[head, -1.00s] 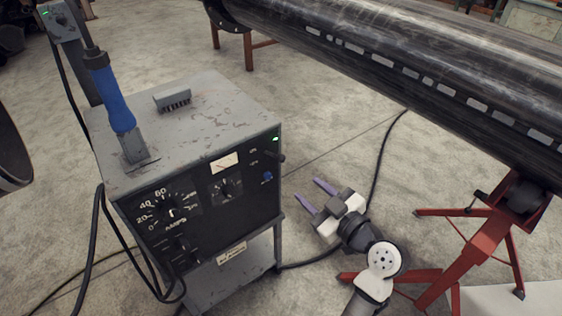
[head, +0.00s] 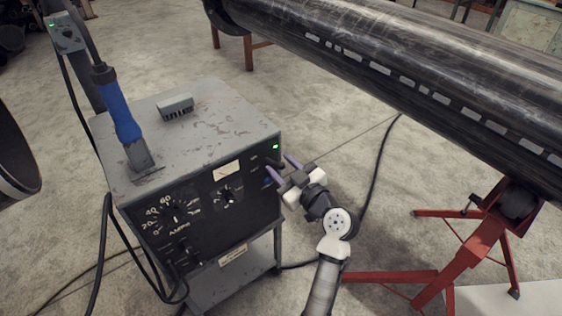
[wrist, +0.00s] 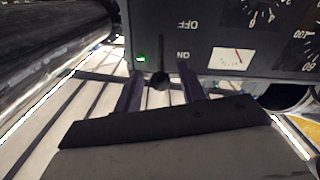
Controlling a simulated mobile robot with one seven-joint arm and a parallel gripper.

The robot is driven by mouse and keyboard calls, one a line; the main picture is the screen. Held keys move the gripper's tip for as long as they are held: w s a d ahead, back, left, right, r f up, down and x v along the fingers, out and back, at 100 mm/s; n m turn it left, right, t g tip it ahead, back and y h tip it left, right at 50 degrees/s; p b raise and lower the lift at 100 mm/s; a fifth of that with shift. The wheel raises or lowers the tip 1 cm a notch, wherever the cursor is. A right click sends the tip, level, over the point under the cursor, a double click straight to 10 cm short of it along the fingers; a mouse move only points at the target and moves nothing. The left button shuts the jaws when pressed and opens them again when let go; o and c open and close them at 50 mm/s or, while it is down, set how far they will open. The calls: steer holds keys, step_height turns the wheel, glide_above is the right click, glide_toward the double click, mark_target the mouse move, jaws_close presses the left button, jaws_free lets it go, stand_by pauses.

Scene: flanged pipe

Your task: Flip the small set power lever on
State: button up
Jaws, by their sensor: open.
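The grey power set (head: 205,125) stands at the left with a black front panel. In the wrist view its panel (wrist: 165,30) appears upside down, with OFF and ON labels and a lit green light (wrist: 141,59). The small lever's dark round end (wrist: 159,80) shows between my fingers; its setting is not clear. My gripper (head: 279,166) is open at the panel's right edge in the head view. In the wrist view its two purple fingers (wrist: 160,74) stand on either side of the lever end, with gaps visible. In the head view the fingers mostly hide the lever.
The amps dial (head: 174,213) and a smaller dial (head: 227,195) are further left. A blue-handled tool (head: 120,112) stands on the set. A large pipe (head: 420,65) on a red stand (head: 470,255) is to the right.

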steer(key=shift+w+a, duration=0.2)
steer(key=shift+w, duration=0.05)
jaws_close()
steer(key=shift+w+r+g+h+p, duration=0.1)
steer(key=shift+r+g+h+p, duration=0.25)
steer(key=shift+p, duration=0.2)
steer(key=shift+f, duration=0.1)
jaws_free()
